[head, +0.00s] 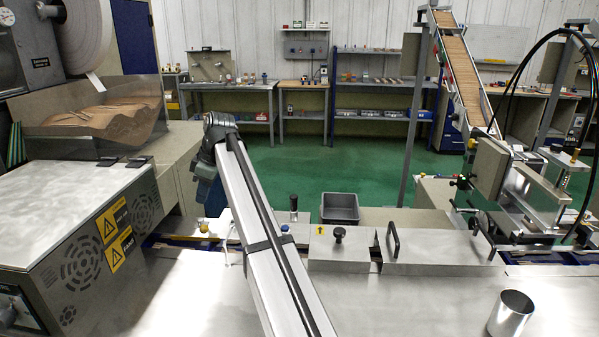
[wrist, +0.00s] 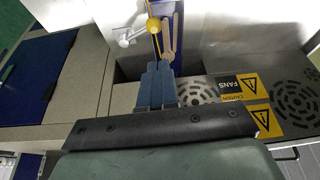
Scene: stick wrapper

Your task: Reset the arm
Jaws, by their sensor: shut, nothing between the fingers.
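My gripper (wrist: 158,68) shows in the wrist view with its blue-grey fingers together and nothing between them. It points toward a narrow channel where a few wooden sticks (wrist: 170,38) lie, beside a yellow knob (wrist: 153,25). The fingers overlap the channel in the picture; whether they touch anything I cannot tell. In the head view my arm reaches from the bottom middle up to the left, its wrist bent down above the machine line. The fingertips cannot be made out there. The yellow knob (head: 204,227) shows below the wrist.
A metal box with caution labels (head: 112,220) stands left, and a bin of sticks (head: 90,115) behind it. Covers with handles (head: 437,250) and a press (head: 535,195) are right. A steel cup (head: 511,314) stands front right. The air above the front table is mostly clear.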

